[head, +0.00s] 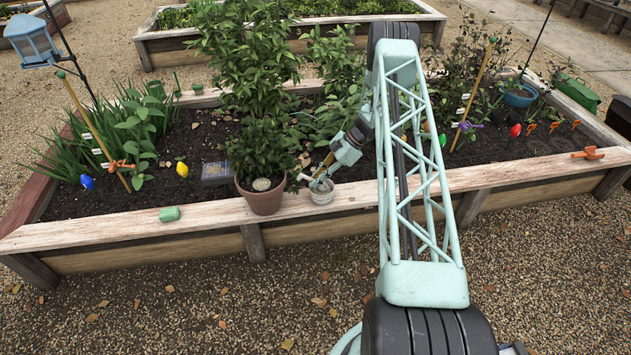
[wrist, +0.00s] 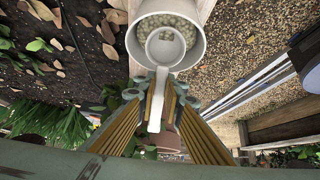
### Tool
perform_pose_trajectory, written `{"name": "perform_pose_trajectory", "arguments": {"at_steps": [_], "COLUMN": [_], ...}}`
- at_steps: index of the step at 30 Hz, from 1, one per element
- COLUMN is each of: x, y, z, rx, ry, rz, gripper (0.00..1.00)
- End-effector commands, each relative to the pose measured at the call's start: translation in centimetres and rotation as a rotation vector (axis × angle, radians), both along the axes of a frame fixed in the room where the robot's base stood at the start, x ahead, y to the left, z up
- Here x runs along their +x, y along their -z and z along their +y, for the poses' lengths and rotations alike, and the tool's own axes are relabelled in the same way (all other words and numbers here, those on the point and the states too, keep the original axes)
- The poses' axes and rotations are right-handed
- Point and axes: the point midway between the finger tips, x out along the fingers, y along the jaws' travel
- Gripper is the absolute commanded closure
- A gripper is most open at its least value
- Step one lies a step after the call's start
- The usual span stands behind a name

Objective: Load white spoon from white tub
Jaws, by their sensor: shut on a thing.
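The white tub (head: 322,196) stands on the near wooden ledge of the raised bed, right of a potted plant. In the wrist view the tub (wrist: 196,55) holds small greenish-beige pellets. My gripper (head: 322,177) is just above the tub. In the wrist view my gripper (wrist: 158,98) is shut on the handle of the white spoon (wrist: 157,108). The spoon's round bowl lies over the tub's opening, within its rim in the picture; I cannot tell its depth. In the head view the spoon's handle (head: 304,178) sticks out left of my gripper.
A terracotta pot (head: 262,198) with a tall leafy plant stands close left of the tub. A green object (head: 169,214) lies on the ledge further left. An orange tool (head: 587,153) lies far right.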

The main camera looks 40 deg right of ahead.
Motion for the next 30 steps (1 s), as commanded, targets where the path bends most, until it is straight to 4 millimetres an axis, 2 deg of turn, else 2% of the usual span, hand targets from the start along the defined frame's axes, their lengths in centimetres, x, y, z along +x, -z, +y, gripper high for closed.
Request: {"name": "perform_pose_trajectory", "arguments": {"at_steps": [14,30], "x": [0.0,0.0], "y": [-0.2,-2.7], "z": [0.0,0.0], "rx": [-0.001,0.0], "ry": [0.0,-0.001], "rz": [0.0,-0.001], "gripper": [1.0,1.0]}}
